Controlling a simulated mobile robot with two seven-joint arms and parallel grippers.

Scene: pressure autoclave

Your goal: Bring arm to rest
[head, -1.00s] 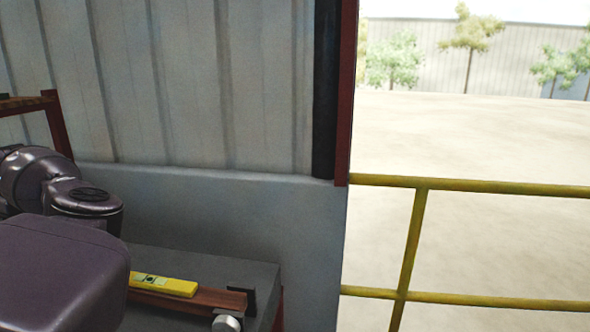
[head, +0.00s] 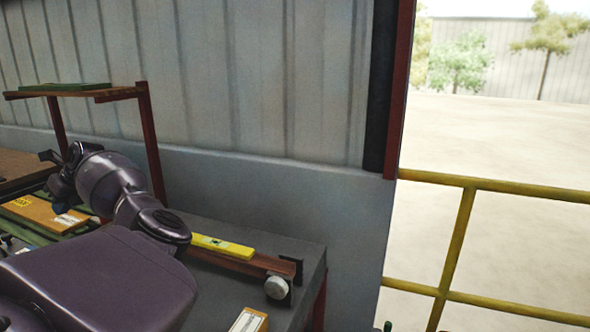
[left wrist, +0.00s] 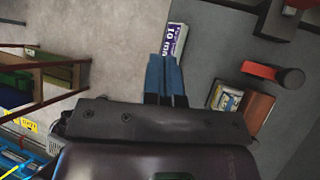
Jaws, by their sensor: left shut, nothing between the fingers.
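My left arm, dark purple, comes in from the lower left of the head view and reaches over the workbench (head: 312,262). Its far end, with the left gripper, is small and partly turned away at the left in the head view. In the left wrist view the blue fingers of my left gripper (left wrist: 166,74) are together with nothing between them. A white box with dark lettering (left wrist: 175,40) shows just beyond the fingertips; I cannot tell the gap. My right gripper is not in view.
A yellow level (head: 222,246) lies on a brown bar on the bench. A red-framed shelf (head: 120,94) stands behind the arm, and an orange-brown box (head: 45,213) lies at left. A yellow railing (head: 465,215) and open ground are at right.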

